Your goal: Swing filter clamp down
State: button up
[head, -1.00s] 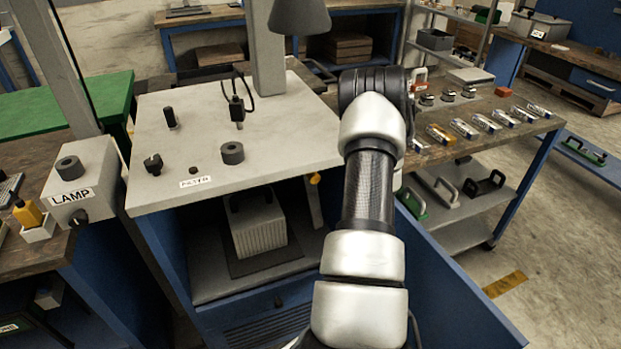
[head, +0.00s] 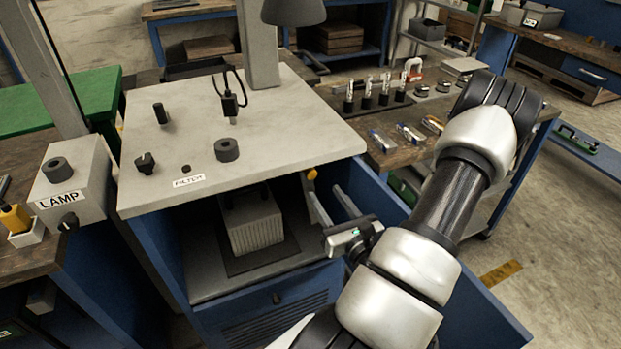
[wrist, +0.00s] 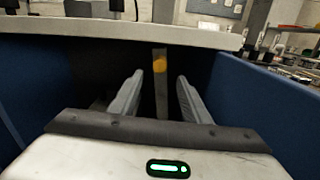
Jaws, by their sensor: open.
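The filter clamp appears as a narrow bar with a yellow-orange knob (head: 312,174) at the right side of the cabinet opening, just under the worktop. In the wrist view the bar (wrist: 161,95) stands about upright, with its knob (wrist: 159,65) near the top. A pale ribbed filter block (head: 256,230) sits on a dark mat inside the cabinet. My gripper (head: 332,203) is open and empty, in front of the opening at its right. In the wrist view the clamp shows between the two fingertips (wrist: 160,88), apparently beyond them. The clamp's lower end is hidden.
The grey worktop (head: 200,105) overhangs the opening and carries several knobs. A blue panel (wrist: 265,105) stands close on my gripper's right, and another blue wall (wrist: 45,75) on its left. A lamp box (head: 65,180) stands at the left.

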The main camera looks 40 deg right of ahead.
aim_at(312, 176)
jog(key=x, duration=1)
jog(key=shift+w, duration=0.25)
grip_shut()
